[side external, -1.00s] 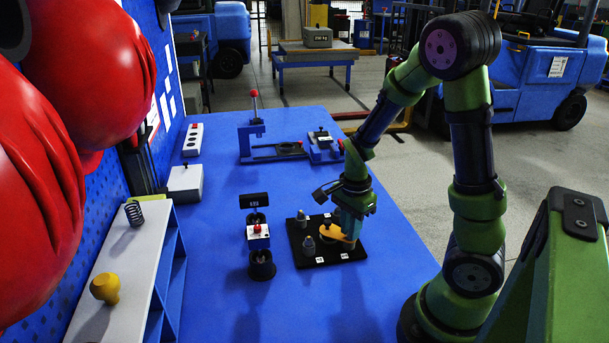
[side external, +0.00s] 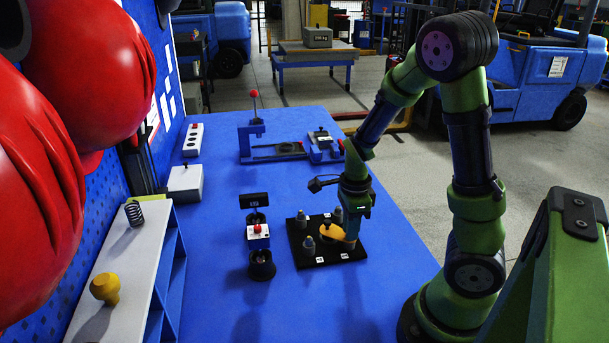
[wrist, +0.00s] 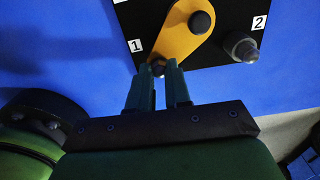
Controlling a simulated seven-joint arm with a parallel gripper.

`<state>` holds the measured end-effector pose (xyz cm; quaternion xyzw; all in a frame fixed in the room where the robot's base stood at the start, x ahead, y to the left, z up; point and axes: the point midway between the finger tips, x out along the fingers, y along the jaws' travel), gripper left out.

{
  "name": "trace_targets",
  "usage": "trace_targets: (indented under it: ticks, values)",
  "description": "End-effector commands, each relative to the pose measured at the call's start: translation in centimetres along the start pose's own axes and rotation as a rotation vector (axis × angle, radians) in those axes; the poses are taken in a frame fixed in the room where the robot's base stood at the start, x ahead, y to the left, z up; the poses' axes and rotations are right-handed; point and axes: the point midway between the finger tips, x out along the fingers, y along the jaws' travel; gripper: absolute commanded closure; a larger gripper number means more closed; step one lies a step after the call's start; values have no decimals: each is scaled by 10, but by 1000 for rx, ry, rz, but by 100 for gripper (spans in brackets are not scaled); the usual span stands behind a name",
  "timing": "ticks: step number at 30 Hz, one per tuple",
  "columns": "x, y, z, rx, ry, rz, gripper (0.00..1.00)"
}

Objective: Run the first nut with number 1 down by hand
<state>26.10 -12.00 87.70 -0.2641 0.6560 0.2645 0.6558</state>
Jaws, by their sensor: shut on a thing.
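My gripper (wrist: 158,82) points down and is shut on a small dark nut (wrist: 158,68) beside the label 1 (wrist: 135,46). The nut is at the narrow end of a yellow plate (wrist: 187,40), and my fingers hide part of it. In the side view my gripper (side external: 352,238) stands at the right part of the black base (side external: 325,260), next to the yellow plate (side external: 333,233). A dark round knob (wrist: 200,24) rises from the yellow plate's wide part. A grey stud (wrist: 242,47) stands by the label 2 (wrist: 259,22).
More grey studs (side external: 309,245) stand on the base close to my gripper. A device with a red button (side external: 257,231) is left of it. A blue fixture (side external: 275,150) is behind. The blue table (side external: 390,270) is clear in front and right.

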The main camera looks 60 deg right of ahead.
Motion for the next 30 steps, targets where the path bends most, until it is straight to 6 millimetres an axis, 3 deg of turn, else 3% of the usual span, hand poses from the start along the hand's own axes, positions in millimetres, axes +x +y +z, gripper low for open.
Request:
trace_targets:
  ticks: [8,9,14,23,30]
  values:
    - [-1,-1,0,-1,-2,-3,100]
    - [-1,-1,0,-1,-2,-3,79]
    - [-1,-1,0,-1,-1,-3,56]
    - [-2,0,0,-2,-1,-1,56]
    - [-33,-1,2,-6,-7,-6,56]
